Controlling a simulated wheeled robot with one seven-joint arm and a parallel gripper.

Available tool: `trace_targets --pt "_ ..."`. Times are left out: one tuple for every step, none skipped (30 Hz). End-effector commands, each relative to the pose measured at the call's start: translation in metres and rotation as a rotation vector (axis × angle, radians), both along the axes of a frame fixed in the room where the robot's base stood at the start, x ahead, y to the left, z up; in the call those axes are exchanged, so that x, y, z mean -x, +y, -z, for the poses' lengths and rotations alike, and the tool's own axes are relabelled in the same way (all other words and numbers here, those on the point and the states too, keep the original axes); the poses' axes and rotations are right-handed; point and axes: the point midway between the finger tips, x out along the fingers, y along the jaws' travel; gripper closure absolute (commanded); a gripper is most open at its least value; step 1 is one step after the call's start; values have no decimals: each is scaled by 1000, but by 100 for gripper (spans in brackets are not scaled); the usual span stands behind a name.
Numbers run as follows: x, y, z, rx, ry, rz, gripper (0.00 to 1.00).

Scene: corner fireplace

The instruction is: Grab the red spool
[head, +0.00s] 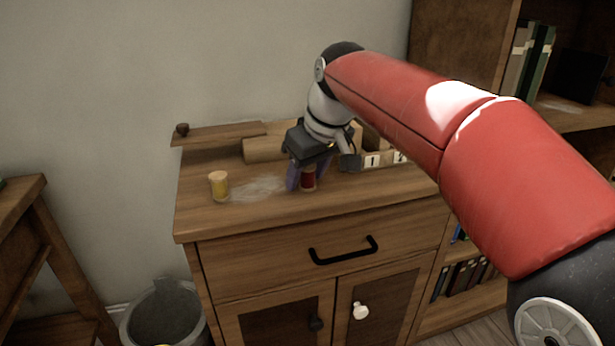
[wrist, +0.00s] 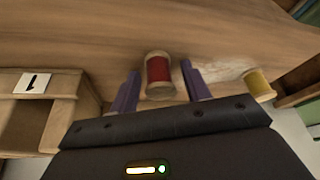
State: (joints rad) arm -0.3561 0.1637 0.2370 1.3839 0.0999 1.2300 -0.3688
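The red spool (head: 308,179) stands on the wooden cabinet top (head: 350,190), partly hidden by my gripper in the head view. In the wrist view the red spool (wrist: 158,72) shows its red thread and pale wooden ends. My gripper (head: 305,183) is lowered over the cabinet top at the spool. In the wrist view its two purple fingers (wrist: 160,88) are apart, one on each side of the spool, with visible gaps on both sides. The gripper is open and holds nothing.
A yellow spool (head: 219,186) stands to the left on the cabinet top; it also shows in the wrist view (wrist: 258,84). A wooden box with number labels (head: 385,160) stands behind to the right. A raised wooden board (head: 220,133) is at the back left. The front of the top is clear.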

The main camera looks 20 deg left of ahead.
Motion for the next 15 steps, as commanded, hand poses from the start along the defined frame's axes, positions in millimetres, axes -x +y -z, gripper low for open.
trace_targets --pt "0 0 0 0 0 0 59" --pt "0 0 0 0 0 0 63" --pt "0 0 0 0 0 0 69" --pt "0 0 0 0 0 0 72" --pt "0 0 0 0 0 0 76" --pt "0 0 0 0 0 0 82" --pt "0 0 0 0 0 0 86" --pt "0 0 0 0 0 0 90" --pt "0 0 0 0 0 0 95" --pt "0 0 0 0 0 0 95" --pt "0 0 0 0 0 0 95" --pt "0 0 0 0 0 0 95" --pt "0 0 0 0 0 0 95" --pt "0 0 0 0 0 0 95" --pt "0 0 0 0 0 0 95"
